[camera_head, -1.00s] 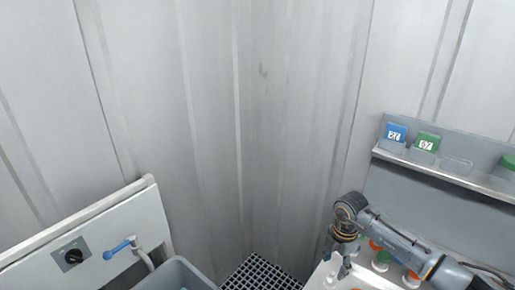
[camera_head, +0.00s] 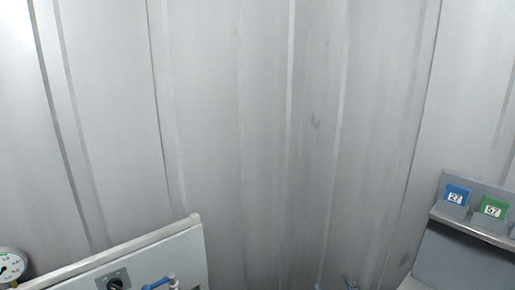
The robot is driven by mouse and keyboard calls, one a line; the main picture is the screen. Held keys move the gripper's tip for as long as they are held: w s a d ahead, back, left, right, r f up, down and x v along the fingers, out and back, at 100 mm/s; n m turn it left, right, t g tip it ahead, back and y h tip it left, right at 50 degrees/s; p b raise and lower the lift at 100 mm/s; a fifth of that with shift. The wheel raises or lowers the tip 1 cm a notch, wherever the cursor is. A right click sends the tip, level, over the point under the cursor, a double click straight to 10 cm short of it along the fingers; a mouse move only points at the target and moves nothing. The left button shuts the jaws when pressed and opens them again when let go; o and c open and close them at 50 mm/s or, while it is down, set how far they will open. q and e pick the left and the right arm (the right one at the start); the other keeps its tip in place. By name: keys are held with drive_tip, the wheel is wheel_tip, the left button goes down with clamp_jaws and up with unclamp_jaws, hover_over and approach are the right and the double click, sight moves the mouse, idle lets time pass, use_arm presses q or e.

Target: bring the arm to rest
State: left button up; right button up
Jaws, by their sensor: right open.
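My right gripper (camera_head: 350,283) shows only as a small tip at the bottom edge, right of the middle. Its jaws are open, and I see nothing held in them. The rest of my right arm is below the picture. My left gripper is not in view.
A grey ribbed wall (camera_head: 240,120) fills most of the view. At bottom left are a white panel (camera_head: 150,262) with a black knob (camera_head: 115,284), a blue-handled valve (camera_head: 158,284) and a round gauge (camera_head: 11,265). At right, a shelf (camera_head: 475,232) holds a blue card 27 (camera_head: 456,195) and green card 57 (camera_head: 493,208).

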drive_tip(key=s+d+f+m+g+h, duration=0.2)
drive_tip(key=s+d+f+g, duration=0.15)
drive_tip(key=s+f, duration=0.2)
drive_tip(key=s+d+f+m+g+h, duration=0.2)
drive_tip(key=s+f+g, duration=0.2)
drive_tip(key=s+f, duration=0.15)
drive_tip(key=s+a+f+n+g+y, duration=0.1)
drive_tip(key=s+f+g, duration=0.3)
drive_tip(key=s, duration=0.4)
drive_tip(key=s+a+f+g+y, duration=0.15)
drive_tip(key=s+f+g, duration=0.25)
drive_tip(key=s, duration=0.4)
wheel_tip(320, 180, down, 27)
drive_tip(key=b, duration=0.4)
drive_tip(key=s+d+f+g+b, duration=0.1)
drive_tip(key=s+f+b, duration=0.1)
drive_tip(key=s+f, duration=0.6)
drive_tip(key=s+d+f+g+b, duration=0.1)
drive_tip(key=s+d+f+b, duration=0.1)
drive_tip(key=s+f, duration=0.7)
wheel_tip(320, 180, down, 5)
drive_tip(key=shift+s+f, duration=0.1)
drive_tip(key=shift+s, duration=0.2)
drive_tip(key=shift+d, duration=0.1)
